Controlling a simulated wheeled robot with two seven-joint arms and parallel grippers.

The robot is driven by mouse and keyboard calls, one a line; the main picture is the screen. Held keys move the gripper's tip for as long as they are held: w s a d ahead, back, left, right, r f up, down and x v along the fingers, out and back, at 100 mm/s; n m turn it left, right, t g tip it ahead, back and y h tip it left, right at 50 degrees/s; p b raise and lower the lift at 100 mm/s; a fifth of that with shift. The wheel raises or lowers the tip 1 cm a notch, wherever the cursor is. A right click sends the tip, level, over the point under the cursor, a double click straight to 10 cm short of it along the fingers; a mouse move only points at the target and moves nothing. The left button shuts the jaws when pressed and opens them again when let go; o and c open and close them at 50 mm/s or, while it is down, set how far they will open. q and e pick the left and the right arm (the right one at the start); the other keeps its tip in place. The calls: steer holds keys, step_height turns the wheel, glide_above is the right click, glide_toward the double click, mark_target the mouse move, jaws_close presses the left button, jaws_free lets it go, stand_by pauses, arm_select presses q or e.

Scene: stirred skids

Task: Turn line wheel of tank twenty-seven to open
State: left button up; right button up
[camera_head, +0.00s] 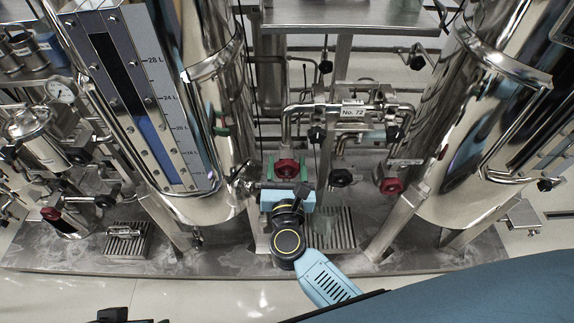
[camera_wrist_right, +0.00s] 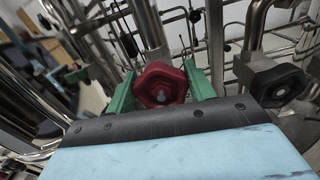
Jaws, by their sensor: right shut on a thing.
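A red hexagonal hand wheel (camera_head: 287,168) sits low on the pipework between two steel tanks. It also fills the middle of the right wrist view (camera_wrist_right: 160,84). My right gripper (camera_head: 286,166) is shut on this wheel, with one green finger on each side of it. In the right wrist view the fingers (camera_wrist_right: 160,90) flank the wheel's rim. The left tank (camera_head: 212,205) carries a level gauge with litre marks. I cannot read a tank number twenty-seven anywhere.
A black hand wheel (camera_head: 340,177) and another red wheel (camera_head: 391,186) are to the right. A "No. 72" tag (camera_head: 352,112) hangs on the pipes above. The right tank (camera_head: 455,150) stands close. A grated block (camera_head: 338,230) is beside my right wrist. Bare floor shows in front.

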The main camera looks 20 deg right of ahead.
steer(key=n+p, duration=0.3)
steer(key=n, duration=0.3)
steer(key=shift+a, duration=0.2)
steer(key=n+p, duration=0.1)
steer(key=n, duration=0.2)
steer(key=n+p, duration=0.2)
steer(key=n, duration=0.2)
steer(key=shift+a+f, duration=0.15)
steer(key=shift+f+n+p, duration=0.1)
steer(key=shift+n+p, duration=0.35)
steer(key=shift+n, duration=0.75)
arm_select(q)
steer(key=s+a+f, duration=0.1)
steer(key=a+f, duration=0.2)
steer(key=f, duration=0.5)
steer(key=s+a+f+g+y, duration=0.1)
steer(key=a+f, duration=0.3)
steer(key=f, duration=0.5)
steer(key=shift+a+f, duration=0.15)
steer(key=shift+f, duration=0.15)
arm_select(e)
steer(key=shift+n, duration=0.4)
steer(key=o, duration=1)
steer(key=shift+c, duration=0.2)
